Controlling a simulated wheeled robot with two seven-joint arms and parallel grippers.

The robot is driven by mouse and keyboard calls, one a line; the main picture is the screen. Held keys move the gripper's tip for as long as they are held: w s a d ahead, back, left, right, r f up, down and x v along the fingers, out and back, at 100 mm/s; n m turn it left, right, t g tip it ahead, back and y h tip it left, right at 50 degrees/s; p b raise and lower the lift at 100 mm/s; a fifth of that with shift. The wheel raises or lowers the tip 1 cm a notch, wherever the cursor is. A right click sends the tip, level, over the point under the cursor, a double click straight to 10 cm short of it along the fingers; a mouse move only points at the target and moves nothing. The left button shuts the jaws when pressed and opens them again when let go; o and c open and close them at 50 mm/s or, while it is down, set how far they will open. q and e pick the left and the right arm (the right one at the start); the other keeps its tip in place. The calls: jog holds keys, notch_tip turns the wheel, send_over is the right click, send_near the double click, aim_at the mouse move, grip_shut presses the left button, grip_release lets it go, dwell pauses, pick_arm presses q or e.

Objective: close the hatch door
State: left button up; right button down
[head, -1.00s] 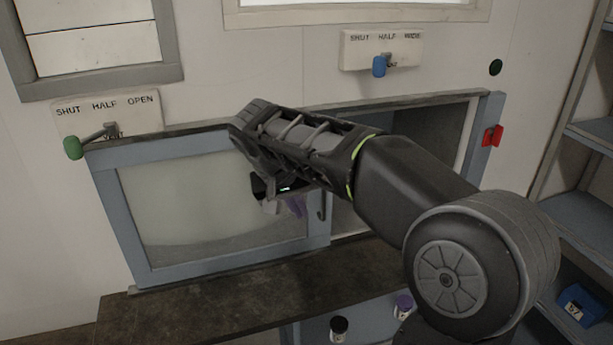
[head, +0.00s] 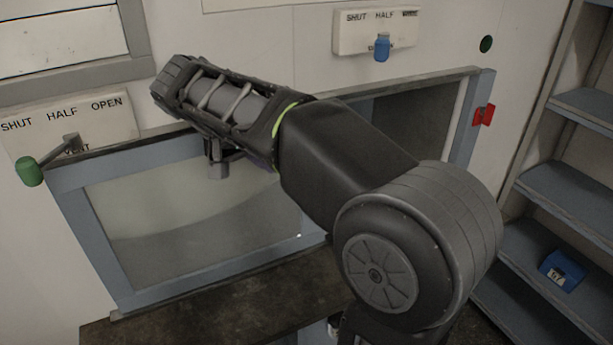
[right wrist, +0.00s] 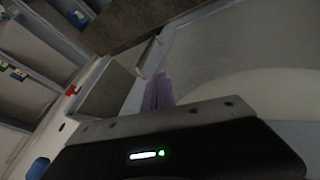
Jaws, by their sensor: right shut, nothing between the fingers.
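The hatch door (head: 200,230) is a glazed panel in a blue-grey frame. It covers the left part of the hatch, and the opening (head: 415,120) at its right is uncovered and dark. My right arm reaches across the opening and the door's upper right, hiding much of that side. My right gripper (head: 217,165) is in front of the upper pane; its tips are mostly hidden in the head view. In the right wrist view its purple fingers (right wrist: 158,92) are together and empty, beside the door's frame and a pale upright handle (right wrist: 150,58). I cannot tell whether they touch. My left gripper is out of view.
A green-knobbed lever (head: 29,171) sticks out at the left, and a blue-knobbed lever (head: 382,47) is above the hatch. A red block (head: 484,114) sits on the right post. A dark ledge (head: 160,325) runs below. Shelves (head: 570,195) stand at the right.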

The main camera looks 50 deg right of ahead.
jog(key=s+d+f+b, duration=0.1)
jog(key=d+f+b, duration=0.3)
jog(key=d+f, duration=0.4)
jog(key=shift+s+d+b, duration=0.35)
jog(key=shift+d+b, duration=0.05)
jog(key=shift+d, duration=0.25)
